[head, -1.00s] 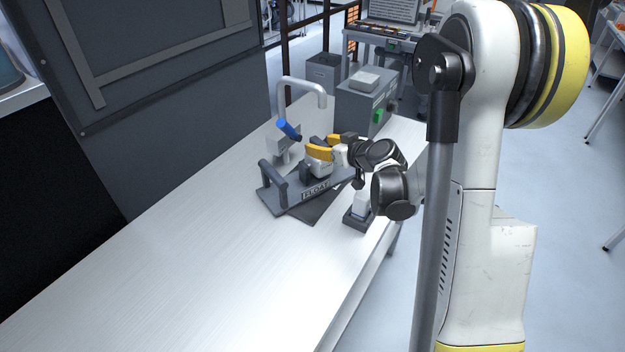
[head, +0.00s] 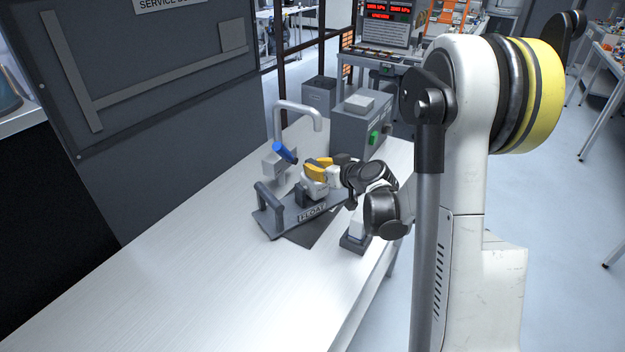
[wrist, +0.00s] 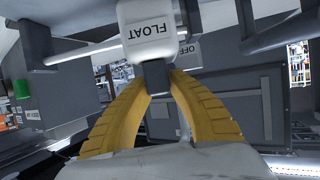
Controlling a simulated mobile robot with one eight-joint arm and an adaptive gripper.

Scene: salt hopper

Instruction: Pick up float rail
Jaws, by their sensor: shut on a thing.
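The float rail is a grey plate (head: 285,220) with an upright bar handle at its left end and a label reading FLOAT on its front edge. In the head view it is over a dark mat on the bench; I cannot tell clearly whether they touch. My gripper (head: 310,180), with yellow fingers, is above the rail's middle. In the wrist view the fingers (wrist: 158,82) are shut on a dark stem (wrist: 156,77) beside a white block labelled FLOAT (wrist: 150,35). My wrist hides the rail's right end.
A blue-handled grey fixture (head: 284,153) and a bent pipe (head: 297,106) stand behind the rail. A grey box with a green button (head: 362,128) is at the back right. A white block on a dark base (head: 355,232) stands close at the right. The bench's front left (head: 190,270) is clear.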

